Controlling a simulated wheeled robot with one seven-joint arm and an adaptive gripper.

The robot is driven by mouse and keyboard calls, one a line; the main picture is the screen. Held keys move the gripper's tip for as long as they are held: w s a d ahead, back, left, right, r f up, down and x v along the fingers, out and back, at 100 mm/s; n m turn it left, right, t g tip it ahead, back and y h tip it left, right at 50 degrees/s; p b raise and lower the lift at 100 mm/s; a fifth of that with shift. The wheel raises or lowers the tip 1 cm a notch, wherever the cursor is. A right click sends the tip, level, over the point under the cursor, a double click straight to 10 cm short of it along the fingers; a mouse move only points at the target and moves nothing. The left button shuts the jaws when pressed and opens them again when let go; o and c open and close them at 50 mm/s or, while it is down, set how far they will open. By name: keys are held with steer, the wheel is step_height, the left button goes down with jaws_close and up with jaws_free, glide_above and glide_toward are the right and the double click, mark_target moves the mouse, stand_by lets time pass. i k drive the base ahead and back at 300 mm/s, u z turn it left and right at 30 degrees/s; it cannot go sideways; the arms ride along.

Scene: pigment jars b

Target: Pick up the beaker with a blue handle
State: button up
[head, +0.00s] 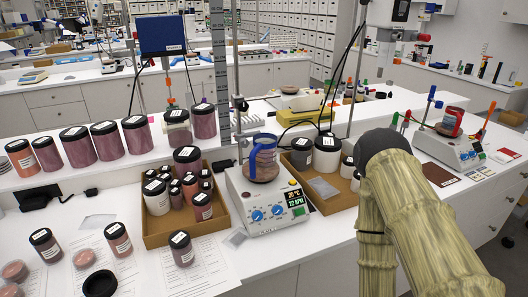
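The beaker with a blue handle (265,164) stands upright on a white hotplate stirrer (260,205) near the middle of the head view. It holds something brownish-pink, and its blue handle shows at its upper left. My own arm (415,205) fills the lower right, with its bend at the top and one part hanging down past the bench's front. My gripper is not in view; the arm runs out of the bottom of the picture, well to the right of the beaker.
Cardboard trays of jars flank the hotplate, left (150,238) and right (335,204). A metal stand rod (237,70) rises close behind the beaker. Several dark-lidded jars line the raised shelf at left. Another beaker with a red handle (450,123) stands on a second hotplate at right.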

mark_target(263, 154)
steer(key=u, duration=3.25)
steer(key=k, duration=1.5)
steer(key=z, duration=1.95)
